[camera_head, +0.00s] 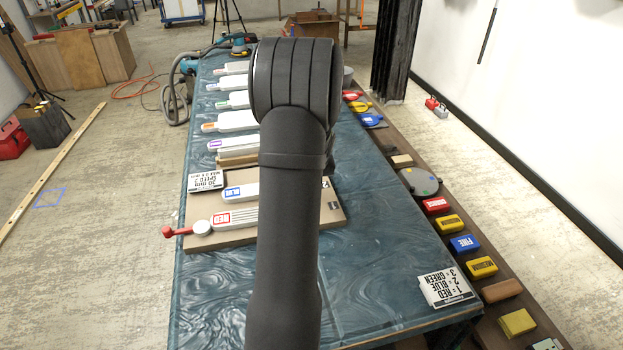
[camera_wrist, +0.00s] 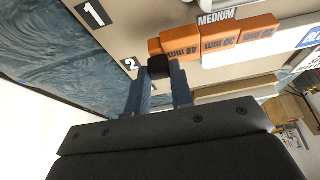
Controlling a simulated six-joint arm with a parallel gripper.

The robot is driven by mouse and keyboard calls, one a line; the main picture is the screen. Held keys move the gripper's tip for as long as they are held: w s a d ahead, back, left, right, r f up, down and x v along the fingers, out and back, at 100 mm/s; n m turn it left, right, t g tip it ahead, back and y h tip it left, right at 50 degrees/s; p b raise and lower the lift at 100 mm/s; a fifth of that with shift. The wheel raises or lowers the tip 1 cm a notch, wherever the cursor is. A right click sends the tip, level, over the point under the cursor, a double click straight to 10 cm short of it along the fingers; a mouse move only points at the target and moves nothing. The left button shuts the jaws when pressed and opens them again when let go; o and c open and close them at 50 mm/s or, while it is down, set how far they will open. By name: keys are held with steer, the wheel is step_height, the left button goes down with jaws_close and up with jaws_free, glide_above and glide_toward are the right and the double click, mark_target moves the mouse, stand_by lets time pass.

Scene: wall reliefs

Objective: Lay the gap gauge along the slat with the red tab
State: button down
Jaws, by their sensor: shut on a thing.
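In the wrist view, my gripper (camera_wrist: 160,80) is shut on a small black part that sits at the near end of the gap gauge (camera_wrist: 220,39), an orange stepped block marked in mm. The gauge appears over or against the tan board (camera_wrist: 125,42); I cannot tell if it touches. In the head view, the slat with the red tab (camera_head: 245,213) is pale, lies on the board, and has a white disc and red handle at its left end. A blue-labelled slat (camera_head: 240,192) lies behind it. My arm hides the gripper and gauge there.
Several labelled pale slats (camera_head: 235,122) line the bench behind. A text card (camera_head: 205,180) stands by the board and another card (camera_head: 447,289) lies at front right. Coloured blocks (camera_head: 463,243) line the right shelf.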

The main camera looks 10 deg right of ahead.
steer(key=shift+f, duration=1.45)
steer(key=c, duration=1.2)
jaws_free()
steer(key=shift+r, duration=0.1)
steer(key=v, duration=1.7)
steer(key=shift+r, duration=0.15)
steer(key=x, duration=1.7)
steer(key=shift+f, duration=0.25)
steer(key=shift+r, duration=0.1)
